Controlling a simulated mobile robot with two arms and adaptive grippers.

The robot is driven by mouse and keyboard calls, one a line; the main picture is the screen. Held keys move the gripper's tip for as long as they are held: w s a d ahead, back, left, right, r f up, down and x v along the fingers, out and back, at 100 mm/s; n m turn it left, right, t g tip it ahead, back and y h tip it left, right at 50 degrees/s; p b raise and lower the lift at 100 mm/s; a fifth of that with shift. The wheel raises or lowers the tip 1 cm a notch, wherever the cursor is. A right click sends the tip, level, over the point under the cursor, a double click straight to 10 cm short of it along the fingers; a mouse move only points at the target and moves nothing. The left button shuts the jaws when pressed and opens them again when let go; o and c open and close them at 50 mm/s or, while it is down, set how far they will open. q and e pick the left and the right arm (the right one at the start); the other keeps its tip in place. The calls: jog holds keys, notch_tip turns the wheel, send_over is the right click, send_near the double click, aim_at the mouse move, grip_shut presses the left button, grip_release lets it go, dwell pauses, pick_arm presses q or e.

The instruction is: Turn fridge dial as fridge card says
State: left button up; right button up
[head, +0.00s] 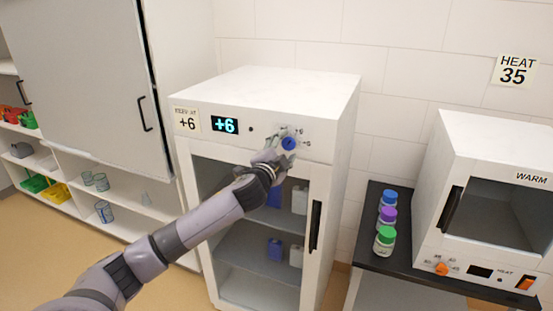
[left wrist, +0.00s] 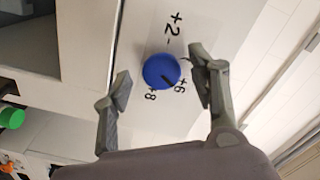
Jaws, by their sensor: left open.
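The fridge (head: 262,95) is a white cabinet with a glass door. Its card (head: 186,119) reads +6, with small blurred print above. Its display (head: 224,125) also shows +6. The blue fridge dial (head: 289,143) is at the panel's right; in the left wrist view the dial (left wrist: 155,70) has a dark pointer mark facing the +6 label, with +2 and +8 labels around. My left gripper (head: 279,150) is at the dial. In the left wrist view its open fingers (left wrist: 162,79) stand on either side of the dial, apart from it. My right gripper is not in view.
The fridge door handle (head: 315,226) is below the dial. At right, a white warmer (head: 490,130) with an orange knob stands on a black-topped bench (head: 370,248) beside several capped bottles (head: 385,240). A shelf unit (head: 60,205) with glassware and bins stands at left.

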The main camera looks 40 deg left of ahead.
pick_arm(q)
jog(key=v, duration=1.1)
jog(key=shift+w+a, duration=0.1)
